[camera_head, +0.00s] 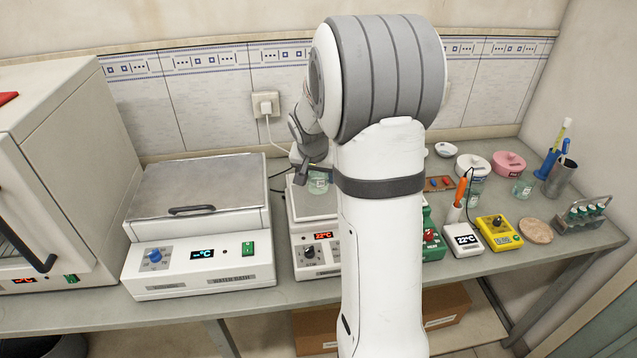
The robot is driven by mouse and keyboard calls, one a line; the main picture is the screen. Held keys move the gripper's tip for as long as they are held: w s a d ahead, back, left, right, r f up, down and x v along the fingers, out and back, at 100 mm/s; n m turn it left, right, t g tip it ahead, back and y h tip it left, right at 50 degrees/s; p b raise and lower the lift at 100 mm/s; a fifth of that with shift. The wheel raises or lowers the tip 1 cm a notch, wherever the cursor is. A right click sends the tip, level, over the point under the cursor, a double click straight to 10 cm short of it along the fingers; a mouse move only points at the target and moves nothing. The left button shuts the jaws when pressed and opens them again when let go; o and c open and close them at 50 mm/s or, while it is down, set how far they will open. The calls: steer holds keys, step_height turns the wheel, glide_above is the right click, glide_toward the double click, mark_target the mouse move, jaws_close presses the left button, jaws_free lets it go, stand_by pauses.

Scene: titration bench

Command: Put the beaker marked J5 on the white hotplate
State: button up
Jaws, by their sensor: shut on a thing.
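My gripper (312,172) is over the white hotplate (304,262), partly hidden behind my arm. It is shut on a small clear glass beaker (318,184) with a greenish tint. The beaker is at the hotplate's grey top plate; I cannot tell whether it touches the plate. Its marking is too small to read. The hotplate's front shows a red 22°C display and a dark knob. My arm hides the hotplate's right side. Another glass beaker (522,190) stands at the back right of the bench, its marking unreadable.
A water bath (197,260) stands left of the hotplate, with a white oven (60,170) beyond it. Right of my arm are a pH-type meter (464,240), a yellow meter (498,232), a cork mat (536,231), a tube rack (585,217) and white (473,168) and pink (509,164) pots.

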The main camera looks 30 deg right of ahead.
mark_target(318, 185)
steer(key=shift+s+a+f, duration=0.1)
steer(key=shift+f, duration=1.6)
steer(key=shift+f, duration=0.1)
steer(key=o, duration=1.1)
steer(key=shift+o, duration=0.2)
steer(key=b+v, duration=0.1)
steer(key=v, duration=1.1)
steer(key=s+a+n+y, duration=0.1)
steer(key=s+a+n, duration=0.3)
steer(key=s, duration=0.7)
steer(key=s+a+n+y, duration=0.1)
steer(key=s+a+n, duration=0.2)
steer(key=s+a, duration=0.5)
steer(key=s, duration=0.3)
steer(key=shift+s+a+n+y, duration=0.15)
steer(key=shift+s+n+y, duration=0.15)
steer(key=shift+n+y, duration=0.1)
steer(key=shift+o, duration=0.4)
